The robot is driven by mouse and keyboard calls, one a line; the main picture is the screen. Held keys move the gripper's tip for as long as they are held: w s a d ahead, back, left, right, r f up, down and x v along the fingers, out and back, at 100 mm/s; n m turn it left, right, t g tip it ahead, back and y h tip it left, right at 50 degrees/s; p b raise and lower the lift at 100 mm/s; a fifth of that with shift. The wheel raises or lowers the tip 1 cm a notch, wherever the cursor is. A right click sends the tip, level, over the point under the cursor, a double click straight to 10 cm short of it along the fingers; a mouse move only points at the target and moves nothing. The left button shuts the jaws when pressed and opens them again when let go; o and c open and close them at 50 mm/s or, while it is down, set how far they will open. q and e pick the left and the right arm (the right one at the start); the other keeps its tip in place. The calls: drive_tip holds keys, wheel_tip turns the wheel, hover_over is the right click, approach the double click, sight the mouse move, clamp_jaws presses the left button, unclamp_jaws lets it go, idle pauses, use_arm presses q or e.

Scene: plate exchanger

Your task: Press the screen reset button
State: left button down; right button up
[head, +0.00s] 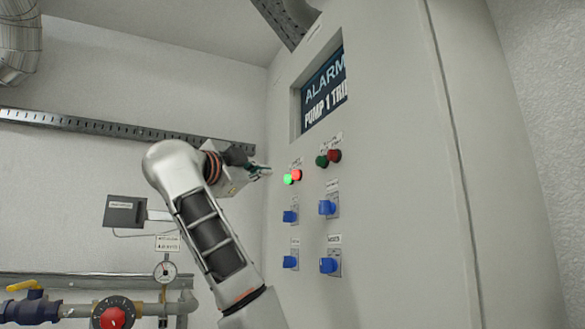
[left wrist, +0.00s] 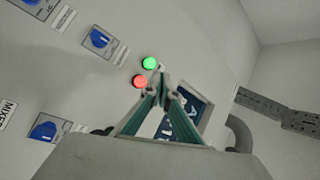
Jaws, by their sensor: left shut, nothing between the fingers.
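A tall pale cabinet (head: 400,190) carries a screen (head: 323,90) reading "ALARM" and "PUMP 1 TRI", cut off at the edge. Below it are a lit green button (head: 288,179) and a lit red button (head: 297,175). To their right are a dark green button (head: 321,161) and a dark red button (head: 334,156). My left gripper (head: 266,171) is shut and empty, just left of the lit pair. In the left wrist view its fingertips (left wrist: 161,72) appear beside the green button (left wrist: 149,63) and red button (left wrist: 139,81); contact cannot be told.
Several blue selector switches (head: 327,207) sit below the buttons. On the back wall are a grey box (head: 125,211), a gauge (head: 165,271) and pipes with a red-handled valve (head: 112,317). A perforated rail (head: 120,128) crosses that wall.

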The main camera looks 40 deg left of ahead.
sight(296, 175)
use_arm(q)
drive_tip(key=w, duration=0.1)
drive_tip(key=w+d, duration=0.1)
drive_tip(key=w, duration=0.1)
drive_tip(key=shift+w+d, duration=0.2)
drive_tip(key=shift+d, duration=0.15)
use_arm(e)
drive_tip(key=shift+r, duration=0.5)
drive_tip(key=shift+r, duration=0.1)
idle(0.3)
idle(0.4)
use_arm(q)
drive_tip(key=shift+w+d, duration=0.2)
drive_tip(key=shift+w, duration=0.2)
use_arm(e)
drive_tip(key=shift+f, duration=0.25)
